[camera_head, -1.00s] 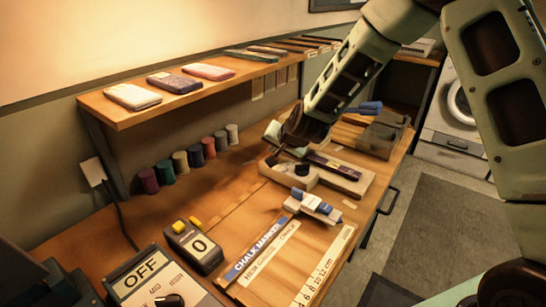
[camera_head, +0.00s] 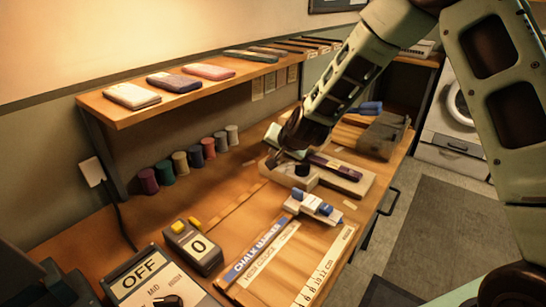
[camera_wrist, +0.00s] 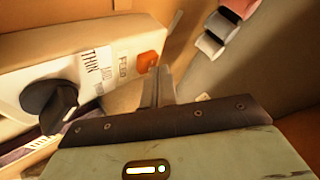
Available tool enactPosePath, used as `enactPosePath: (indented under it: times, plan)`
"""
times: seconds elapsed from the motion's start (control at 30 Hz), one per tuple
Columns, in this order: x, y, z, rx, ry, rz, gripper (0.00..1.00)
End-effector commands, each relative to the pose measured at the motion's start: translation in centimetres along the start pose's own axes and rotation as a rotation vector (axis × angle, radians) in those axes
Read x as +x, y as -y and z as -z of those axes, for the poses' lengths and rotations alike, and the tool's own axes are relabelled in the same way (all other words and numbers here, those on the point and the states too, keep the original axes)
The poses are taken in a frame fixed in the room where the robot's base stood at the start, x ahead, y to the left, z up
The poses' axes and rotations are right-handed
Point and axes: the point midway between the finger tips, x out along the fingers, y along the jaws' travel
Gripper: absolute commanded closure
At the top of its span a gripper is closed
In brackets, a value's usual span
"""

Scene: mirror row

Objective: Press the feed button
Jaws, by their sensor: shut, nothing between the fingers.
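The feed button (camera_wrist: 149,62) is an orange-red cap on the end of a pale control box (camera_wrist: 95,55), beside the printed word FEED. A black knob (camera_wrist: 50,103) sits on the same box, by a scale with the word THIN. In the head view the box (camera_head: 312,183) stands on the bench with its black knob (camera_head: 301,169); the button cannot be made out there. My gripper (camera_wrist: 159,72) is shut and empty. Its tips are right beside the button's lower right edge; I cannot tell whether they touch. In the head view my gripper (camera_head: 272,159) is at the box's left end.
Several coloured spools (camera_head: 195,155) stand along the wall behind. A blue-and-white item (camera_head: 314,206) lies in front of the box. A counter showing 0 (camera_head: 199,245) and an OFF dial panel (camera_head: 150,280) are at the near left. A shelf (camera_head: 120,112) overhangs the bench's back.

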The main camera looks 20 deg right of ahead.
Motion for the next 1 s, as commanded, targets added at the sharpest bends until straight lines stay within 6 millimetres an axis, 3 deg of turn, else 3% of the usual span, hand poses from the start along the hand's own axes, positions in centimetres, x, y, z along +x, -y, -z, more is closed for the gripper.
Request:
enactPosePath:
  times: [0.47, 1.0]
  plan:
    - [0.1, -0.1, -0.1, 0.0, 0.002, -0.001, 1.0]
    - [-1.2, 0.8, 0.8, 0.0, 0.001, -0.001, 1.0]
